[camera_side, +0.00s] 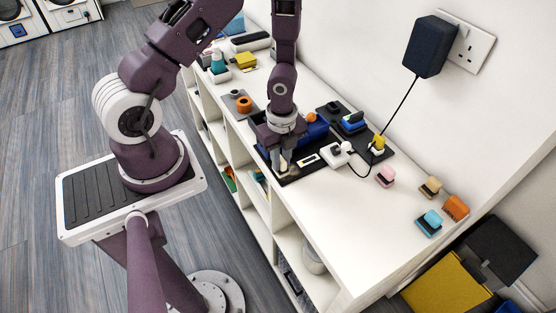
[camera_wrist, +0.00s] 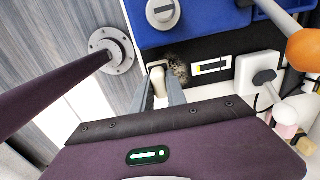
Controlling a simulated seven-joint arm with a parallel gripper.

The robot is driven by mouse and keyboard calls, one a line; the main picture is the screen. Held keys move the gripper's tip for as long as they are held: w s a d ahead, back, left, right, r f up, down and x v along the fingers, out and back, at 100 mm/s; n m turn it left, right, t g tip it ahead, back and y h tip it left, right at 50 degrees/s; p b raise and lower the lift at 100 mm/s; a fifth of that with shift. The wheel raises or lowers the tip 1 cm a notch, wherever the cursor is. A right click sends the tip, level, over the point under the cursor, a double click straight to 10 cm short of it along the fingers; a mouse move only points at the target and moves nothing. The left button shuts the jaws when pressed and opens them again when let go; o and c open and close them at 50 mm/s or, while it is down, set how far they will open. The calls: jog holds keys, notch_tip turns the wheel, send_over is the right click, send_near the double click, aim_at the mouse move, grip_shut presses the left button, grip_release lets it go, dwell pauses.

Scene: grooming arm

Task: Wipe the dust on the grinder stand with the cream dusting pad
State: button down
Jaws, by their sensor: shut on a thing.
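My gripper (camera_side: 283,165) points down over the black grinder stand (camera_wrist: 213,50). In the wrist view its fingers (camera_wrist: 160,88) are shut on the cream dusting pad (camera_wrist: 158,76), which is partly hidden between them. The pad is at the stand's near left end; I cannot tell if it touches the surface. A speckled grey-brown dust patch (camera_wrist: 180,69) lies on the stand just right of the pad. A blue grinder (camera_side: 318,130) with an orange knob (camera_wrist: 304,50) sits on the stand behind the gripper.
The white shelf top (camera_side: 325,215) in front is clear.

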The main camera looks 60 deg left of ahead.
jog(key=shift+w+f, duration=0.1)
jog(key=shift+w, duration=0.75)
jog(key=shift+w+r, duration=0.2)
jog(key=shift+w, duration=0.95)
jog(key=shift+w+d+f, duration=0.1)
jog(key=shift+w+f, duration=0.05)
jog(key=shift+w, duration=0.55)
jog(key=shift+s+d, duration=0.2)
jog(key=shift+d, duration=0.1)
jog(key=shift+s, duration=3.1)
jog(key=shift+s+f, duration=0.1)
jog(key=shift+s, duration=0.25)
jog(key=shift+w+r, duration=0.2)
jog(key=shift+w+a, duration=0.1)
jog(key=shift+w, duration=3.35)
notch_tip(320, 180, up, 8)
jog(key=shift+f, duration=0.15)
